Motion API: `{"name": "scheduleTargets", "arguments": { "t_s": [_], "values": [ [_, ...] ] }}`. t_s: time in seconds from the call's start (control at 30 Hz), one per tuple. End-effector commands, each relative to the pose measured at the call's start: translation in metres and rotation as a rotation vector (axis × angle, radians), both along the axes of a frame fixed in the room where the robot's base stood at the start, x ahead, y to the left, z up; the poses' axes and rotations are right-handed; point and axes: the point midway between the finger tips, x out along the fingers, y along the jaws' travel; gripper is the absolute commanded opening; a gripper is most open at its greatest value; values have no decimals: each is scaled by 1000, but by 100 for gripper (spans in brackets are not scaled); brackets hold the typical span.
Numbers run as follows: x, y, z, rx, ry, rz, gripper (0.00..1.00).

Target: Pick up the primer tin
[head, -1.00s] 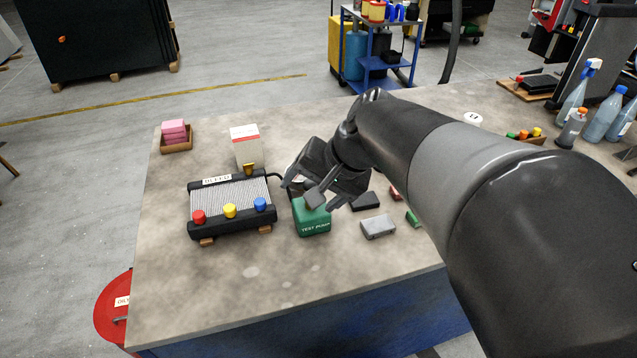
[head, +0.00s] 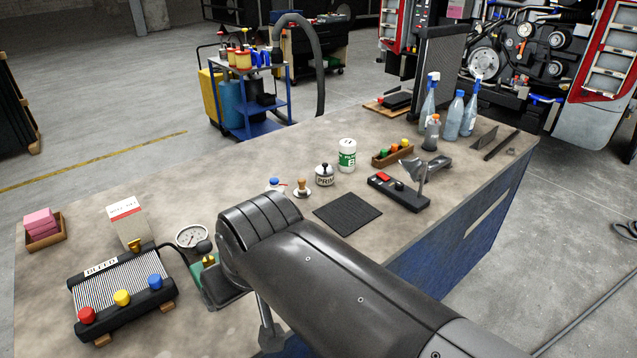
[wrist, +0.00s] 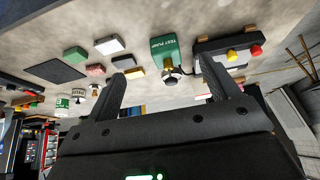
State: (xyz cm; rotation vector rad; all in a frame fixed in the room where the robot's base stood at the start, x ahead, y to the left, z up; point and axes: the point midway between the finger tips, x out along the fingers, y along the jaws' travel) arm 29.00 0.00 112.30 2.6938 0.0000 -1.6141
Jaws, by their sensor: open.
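The primer tin (head: 325,176) is a small pale tin with a dark lid and knob and a "PRIM" label. It stands upright on the workbench, between a cork-topped stamp-like item and a white-green tub. In the wrist view the primer tin (wrist: 78,94) is small, at the left beyond one finger. My gripper (wrist: 166,80) is open and empty, its fingers apart above the bench near the green test pump (wrist: 164,52). In the head view my arm hides most of the gripper. The gripper is well to the near left of the tin.
The white-green tub (head: 347,155) stands close right of the tin. A black mat (head: 347,213) lies in front of it. Bottles (head: 453,117) stand at the far right. The bleed box (head: 122,291) and gauge (head: 192,237) are at the left.

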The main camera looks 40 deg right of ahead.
Motion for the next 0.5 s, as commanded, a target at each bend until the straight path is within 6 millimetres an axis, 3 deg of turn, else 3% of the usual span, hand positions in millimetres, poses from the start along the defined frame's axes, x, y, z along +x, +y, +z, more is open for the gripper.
{"name": "scheduleTargets", "arguments": {
  "t_s": [0.2,0.37,0.5],
  "values": [
    [3,0,54,11,-4,-12,81],
    [47,-3,60,263,8,-269,81],
    [93,-16,70,506,7,-527,81]
  ]
}}
